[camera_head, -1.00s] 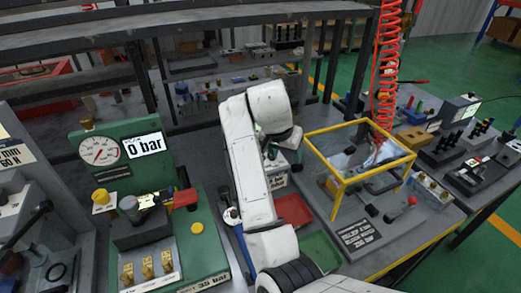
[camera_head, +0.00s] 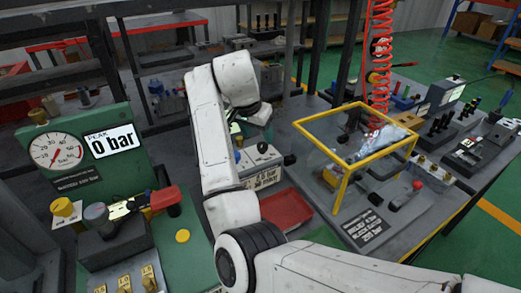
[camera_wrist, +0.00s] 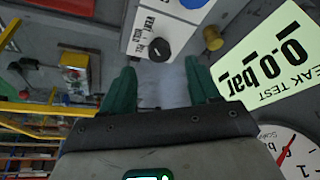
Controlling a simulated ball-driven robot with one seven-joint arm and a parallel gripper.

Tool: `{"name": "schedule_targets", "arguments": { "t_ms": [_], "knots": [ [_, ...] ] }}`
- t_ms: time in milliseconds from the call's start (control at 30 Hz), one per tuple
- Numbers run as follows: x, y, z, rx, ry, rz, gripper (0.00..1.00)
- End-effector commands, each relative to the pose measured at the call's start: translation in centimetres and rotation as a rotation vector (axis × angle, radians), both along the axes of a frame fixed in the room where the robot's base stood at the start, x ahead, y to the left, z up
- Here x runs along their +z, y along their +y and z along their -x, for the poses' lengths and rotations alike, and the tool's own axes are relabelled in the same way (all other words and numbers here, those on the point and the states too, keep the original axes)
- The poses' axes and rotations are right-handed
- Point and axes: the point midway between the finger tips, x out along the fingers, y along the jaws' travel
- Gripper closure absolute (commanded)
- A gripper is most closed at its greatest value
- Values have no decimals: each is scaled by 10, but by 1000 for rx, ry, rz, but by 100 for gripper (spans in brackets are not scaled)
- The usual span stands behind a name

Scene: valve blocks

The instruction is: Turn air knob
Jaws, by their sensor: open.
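In the wrist view a black round knob (camera_wrist: 160,49) sits on a white box (camera_wrist: 178,12), beside printed words that appear to read VENT, HOLD and FILL. I cannot tell for certain that this is the air knob. My gripper (camera_wrist: 161,80) is open and empty, its two green fingers pointing toward the box with the knob ahead of the gap between them. The knob appears apart from both fingers. In the head view my arm hides most of my gripper. A light box (camera_head: 262,168) with a dark knob (camera_head: 290,160) stands just right of my arm.
The wrist view shows a brass knob (camera_wrist: 213,38), a 0.0 bar display (camera_wrist: 270,62) and a gauge (camera_wrist: 291,150) at the right. In the head view a yellow frame (camera_head: 345,160) stands right, a red tray (camera_head: 286,209) in front, and a green gauge station (camera_head: 85,150) left.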

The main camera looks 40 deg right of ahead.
Motion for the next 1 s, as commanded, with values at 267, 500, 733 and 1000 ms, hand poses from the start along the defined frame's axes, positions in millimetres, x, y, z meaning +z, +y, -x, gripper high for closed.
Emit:
{"name": "schedule_targets", "arguments": {
  "t_ms": [267, 500, 733, 1000],
  "knots": [
    [-38, -14, -4, -1, -2, 0, 39],
    [-45, -18, -5, -1, -2, 1, 39],
    [-45, -18, -5, -1, -1, 0, 41],
    [-45, -18, -5, -1, 0, 0, 67]
  ]
}}
